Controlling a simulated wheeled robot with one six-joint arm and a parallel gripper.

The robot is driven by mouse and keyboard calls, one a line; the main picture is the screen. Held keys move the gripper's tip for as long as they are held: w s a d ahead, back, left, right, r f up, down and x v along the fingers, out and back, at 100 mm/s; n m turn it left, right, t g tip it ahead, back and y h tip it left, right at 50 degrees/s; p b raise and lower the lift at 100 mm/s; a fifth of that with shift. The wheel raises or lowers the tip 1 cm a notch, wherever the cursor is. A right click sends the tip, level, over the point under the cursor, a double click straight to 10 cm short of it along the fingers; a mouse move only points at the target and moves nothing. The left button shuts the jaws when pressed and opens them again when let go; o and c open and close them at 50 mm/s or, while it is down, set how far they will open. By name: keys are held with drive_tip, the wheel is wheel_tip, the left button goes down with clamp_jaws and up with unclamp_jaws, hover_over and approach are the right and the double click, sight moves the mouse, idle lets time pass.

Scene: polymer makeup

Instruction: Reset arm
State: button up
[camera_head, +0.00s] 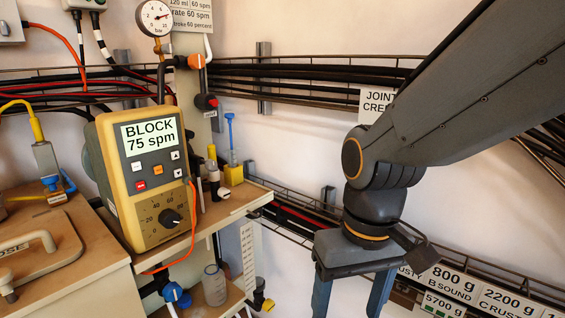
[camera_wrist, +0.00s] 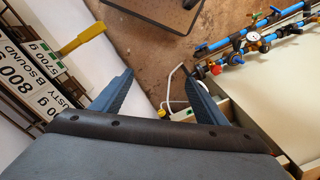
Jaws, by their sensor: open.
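My gripper (camera_head: 351,297) hangs at the right of the head view, its two blue fingers pointing down and spread apart. The lower ends of the fingers are cut off by the picture's bottom edge. In the wrist view my gripper (camera_wrist: 159,76) is open, with nothing between the fingers and brown floor beyond them. My arm comes in from the upper right and bends down at the wrist, in front of the wall.
A yellow dosing pump (camera_head: 145,170) reading "BLOCK 75 spm" stands on a bench (camera_head: 240,201) at left. Cable trays (camera_head: 300,75) run along the wall. Blue piping (camera_wrist: 255,37) shows at the wrist view's upper right.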

drive_tip(key=d+r+m+p, duration=0.2)
drive_tip(key=d+r+p, duration=0.7)
drive_tip(key=p, duration=0.8)
drive_tip(key=shift+m+h, duration=0.3)
drive_tip(key=shift+m, duration=0.1)
